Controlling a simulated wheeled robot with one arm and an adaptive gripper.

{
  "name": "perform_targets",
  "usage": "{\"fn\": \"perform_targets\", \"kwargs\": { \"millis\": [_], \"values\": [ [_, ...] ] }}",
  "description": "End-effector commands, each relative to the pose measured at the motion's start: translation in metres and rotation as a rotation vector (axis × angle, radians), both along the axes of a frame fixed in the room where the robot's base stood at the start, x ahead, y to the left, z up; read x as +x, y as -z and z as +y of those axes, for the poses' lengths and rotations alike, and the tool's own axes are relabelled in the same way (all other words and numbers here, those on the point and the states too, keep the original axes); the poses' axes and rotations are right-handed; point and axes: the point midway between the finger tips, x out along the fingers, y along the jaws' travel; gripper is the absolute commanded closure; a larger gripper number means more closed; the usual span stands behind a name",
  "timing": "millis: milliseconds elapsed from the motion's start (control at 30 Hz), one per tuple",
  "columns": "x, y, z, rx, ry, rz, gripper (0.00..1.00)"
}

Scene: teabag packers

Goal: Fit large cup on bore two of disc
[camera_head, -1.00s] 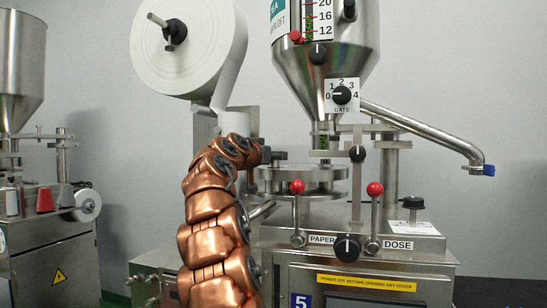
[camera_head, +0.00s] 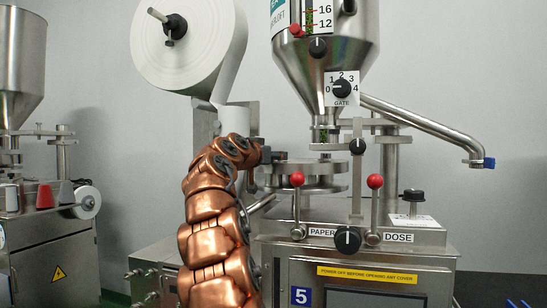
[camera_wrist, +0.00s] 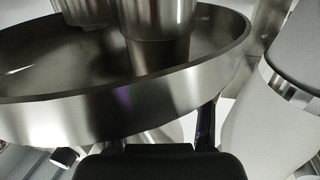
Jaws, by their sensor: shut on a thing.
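The metal disc (camera_head: 312,188) sits on the packing machine below the hopper. In the wrist view its steel rim (camera_wrist: 125,105) crosses the frame, with metal cylinders (camera_wrist: 157,18) beyond. My gripper (camera_head: 266,155) is at the disc's left edge, at about the height of its top. In the wrist view its dark fingers (camera_wrist: 135,140) stand apart under the rim, with curved metal between them. It is shut on what seems to be the large cup, mostly hidden. I cannot tell which bore is number two.
Two red-knobbed levers (camera_head: 297,180) stand before the disc. The hopper (camera_head: 322,70) and its spout are close above. A paper roll (camera_head: 190,45) hangs at upper left. A white curved body (camera_wrist: 265,130) is close on the right in the wrist view.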

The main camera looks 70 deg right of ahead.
Motion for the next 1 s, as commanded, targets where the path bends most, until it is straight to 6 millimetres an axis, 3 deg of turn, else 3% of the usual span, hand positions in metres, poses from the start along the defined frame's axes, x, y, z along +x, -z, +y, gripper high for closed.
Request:
{"fn": "perform_targets", "kwargs": {
  "millis": [300, 333, 567, 1000],
  "values": [
    [0.0001, 0.0071, 0.0, 0.0, 0.0, 0.0, 0.84],
    [0.0, 0.006, 0.0, 0.0, 0.0, 0.0, 0.44],
    [0.0001, 0.0067, -0.0004, 0.002, 0.0, 0.0, 0.2],
    [0.0009, 0.0078, 0.0019, 0.005, 0.0, 0.0, 0.18]
  ]
}}
